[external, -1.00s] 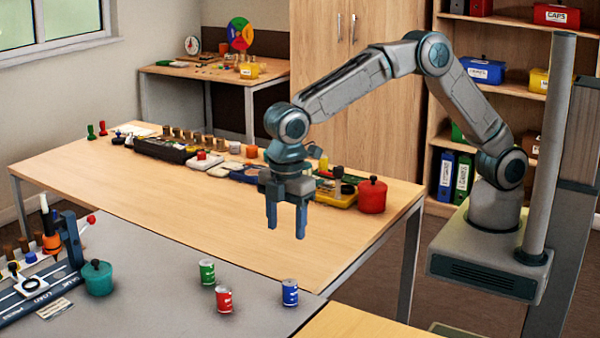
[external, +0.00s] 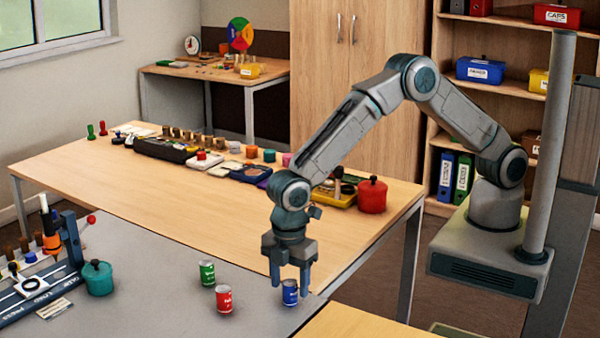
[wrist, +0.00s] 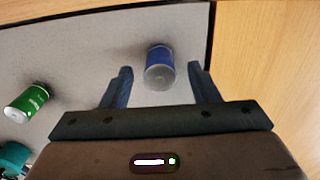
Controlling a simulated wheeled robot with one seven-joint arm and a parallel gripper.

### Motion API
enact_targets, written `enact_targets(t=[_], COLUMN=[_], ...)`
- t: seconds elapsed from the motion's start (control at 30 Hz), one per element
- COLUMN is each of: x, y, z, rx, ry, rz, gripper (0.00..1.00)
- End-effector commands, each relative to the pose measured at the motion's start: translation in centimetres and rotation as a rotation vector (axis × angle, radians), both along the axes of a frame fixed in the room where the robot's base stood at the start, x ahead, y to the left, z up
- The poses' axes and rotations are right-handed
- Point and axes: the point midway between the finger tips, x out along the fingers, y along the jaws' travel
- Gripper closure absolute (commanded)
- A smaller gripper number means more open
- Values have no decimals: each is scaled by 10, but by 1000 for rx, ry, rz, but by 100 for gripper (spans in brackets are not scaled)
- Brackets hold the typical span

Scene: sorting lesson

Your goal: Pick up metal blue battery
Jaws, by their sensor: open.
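The blue metal battery (external: 290,293) stands upright on the grey table near its right edge. It also shows in the wrist view (wrist: 160,66), between and just beyond my fingertips. My gripper (external: 290,281) is open and points down above the battery, with its fingertips at about the height of the battery's top. In the wrist view my gripper (wrist: 160,75) has one finger on each side of the battery, with a gap at both sides. I cannot tell whether the fingers reach around it.
A red can (external: 224,298) and a green can (external: 207,272) stand left of the battery; the green one also shows in the wrist view (wrist: 27,102). A teal pot (external: 98,280) stands farther left. A wooden table (external: 150,210) with many items lies behind.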

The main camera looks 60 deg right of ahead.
Motion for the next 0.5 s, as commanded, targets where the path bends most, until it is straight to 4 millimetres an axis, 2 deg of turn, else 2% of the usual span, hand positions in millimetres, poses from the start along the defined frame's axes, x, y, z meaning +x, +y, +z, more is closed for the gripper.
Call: enact_targets(t=[0.17, 0.43, 0.47, 0.5], x=[0, 0, 0, 0], y=[-1, -1, -1, -1], z=[-22, -25, -25, -25], rx=[-1, 0, 0, 0], ry=[0, -1, -1, -1], rz=[0, 0, 0, 0], gripper=[45, 45, 50, 62])
